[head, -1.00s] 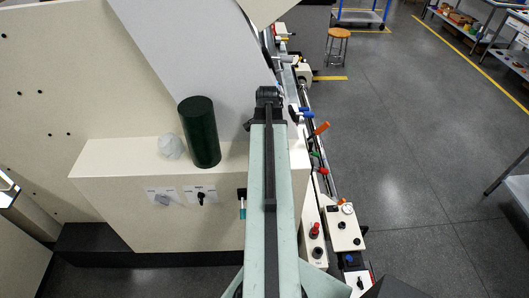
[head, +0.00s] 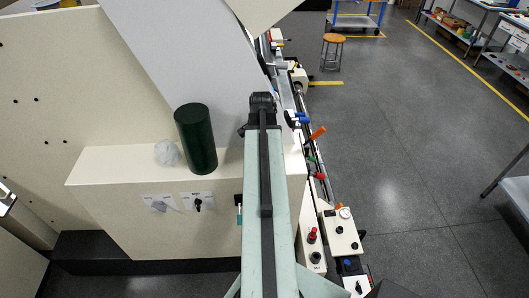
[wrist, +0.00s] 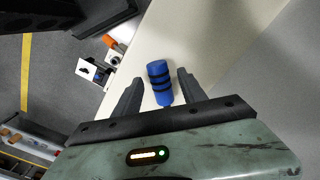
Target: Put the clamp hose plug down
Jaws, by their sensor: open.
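The clamp hose plug (wrist: 159,88) is a blue cylinder with black bands in the wrist view. It is on or just above a pale, cream surface (wrist: 205,35). My gripper (wrist: 158,77) is open, with one dark finger on each side of the plug. Gaps show between the plug and both fingers. Whether the plug's underside touches the surface cannot be told. In the head view my arm runs up the middle and hides much of the area around my gripper; I cannot make out the plug for certain there.
A dark green cylinder (head: 195,139) and a whitish crumpled lump (head: 166,153) stand on the cream ledge (head: 110,163) at left. Control boxes with knobs (head: 341,231) and coloured levers line the machine at right. Open grey floor (head: 400,130) lies beyond.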

